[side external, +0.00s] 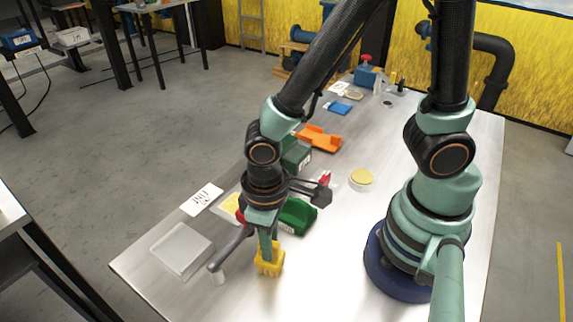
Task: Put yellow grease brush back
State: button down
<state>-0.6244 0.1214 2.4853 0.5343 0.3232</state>
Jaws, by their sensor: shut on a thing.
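My gripper (266,246) points down over the front part of the metal table. A yellow piece (269,262), which looks like the yellow grease brush, is at the lower end of its teal finger. My gripper is shut on it. The finger covers part of the yellow piece, and I cannot tell whether it touches the table. A dark grey curved piece (232,248) with a pale tip extends to the lower left of my gripper. Its link to the gripper is unclear.
A green bin (297,216) stands close behind my gripper, with an orange tray (319,139) farther back. A clear flat tray (181,249) and a white label card (201,199) lie to the left. A yellow round lid (361,177) lies to the right. The front table area is bare.

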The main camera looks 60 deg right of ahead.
jog(key=shift+f, duration=0.1)
jog(key=c, duration=0.8)
grip_release()
jog(key=shift+o, duration=0.2)
notch_tip(320, 180, up, 12)
jog(key=w+d+r+m+t, duration=0.1)
jog(key=w+d+r+t, duration=0.1)
jog(key=d, duration=0.6)
jog(key=w+d+r+m+t, duration=0.2)
jog(key=w+d+r+t, duration=0.1)
jog(key=d, duration=0.5)
notch_tip(320, 180, up, 3)
jog(key=shift+w+f+t, duration=0.15)
jog(key=shift+w+t, duration=0.15)
jog(key=shift+w, duration=0.5)
jog(key=shift+a, duration=0.1)
